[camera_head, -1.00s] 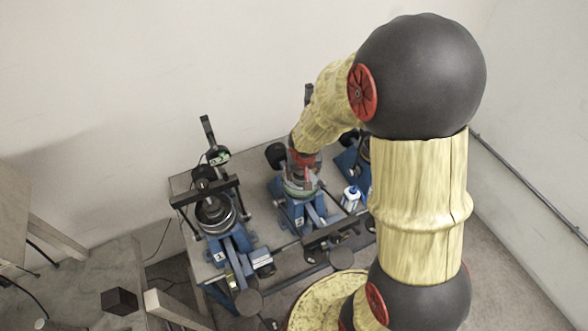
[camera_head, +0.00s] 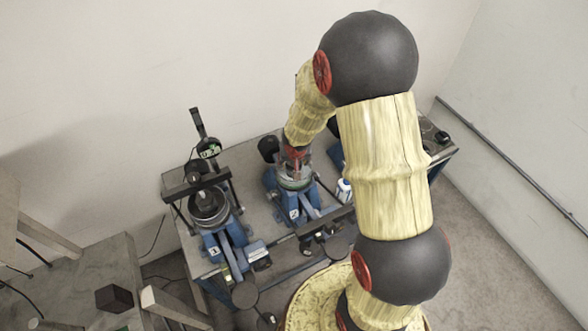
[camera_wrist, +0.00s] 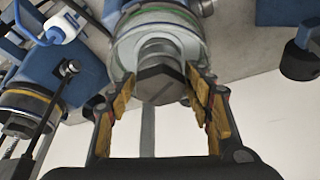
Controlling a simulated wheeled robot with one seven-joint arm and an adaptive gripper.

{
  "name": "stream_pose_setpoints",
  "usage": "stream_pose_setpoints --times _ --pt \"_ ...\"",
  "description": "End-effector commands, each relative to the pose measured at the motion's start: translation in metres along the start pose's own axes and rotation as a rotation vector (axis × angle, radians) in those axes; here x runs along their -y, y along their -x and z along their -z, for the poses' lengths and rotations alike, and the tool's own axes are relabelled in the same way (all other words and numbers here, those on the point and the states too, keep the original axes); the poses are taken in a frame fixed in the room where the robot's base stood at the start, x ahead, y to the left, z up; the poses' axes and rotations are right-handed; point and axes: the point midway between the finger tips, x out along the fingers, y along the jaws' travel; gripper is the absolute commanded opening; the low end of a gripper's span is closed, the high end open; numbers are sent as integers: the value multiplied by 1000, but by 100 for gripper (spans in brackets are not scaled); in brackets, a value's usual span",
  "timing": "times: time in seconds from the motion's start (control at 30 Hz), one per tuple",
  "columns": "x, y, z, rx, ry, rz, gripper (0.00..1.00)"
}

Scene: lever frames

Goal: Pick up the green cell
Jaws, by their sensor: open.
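The green cell, a round metal cylinder with a green band, sits in the middle blue lever frame marked 2 (camera_head: 290,207). In the wrist view the green cell (camera_wrist: 152,22) is straight ahead at top centre, with a grey stepped top facing me. My gripper (camera_wrist: 160,90) is open, its two yellow-padded fingers left and right of a dark angular part at the cell's near end. I cannot tell whether the fingers touch it. In the head view my gripper is partly hidden by my wrist, just above the green cell (camera_head: 294,183).
The left lever frame (camera_head: 222,240), marked 1, holds another cell (camera_head: 207,207). A cell with an orange band (camera_wrist: 25,104) shows at left in the wrist view. My arm hides much of the bench's right side.

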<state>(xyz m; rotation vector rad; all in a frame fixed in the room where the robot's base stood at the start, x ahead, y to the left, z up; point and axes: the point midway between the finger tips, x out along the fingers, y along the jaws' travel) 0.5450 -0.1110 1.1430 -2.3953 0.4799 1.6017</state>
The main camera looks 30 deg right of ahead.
Motion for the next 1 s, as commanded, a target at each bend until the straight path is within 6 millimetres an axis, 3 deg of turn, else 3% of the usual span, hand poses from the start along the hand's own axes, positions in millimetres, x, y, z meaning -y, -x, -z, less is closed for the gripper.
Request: stream_pose_setpoints --times 0.2,1.0 --pt "0 0 0 0 0 0 51" --pt "0 0 0 -1 1 0 6"
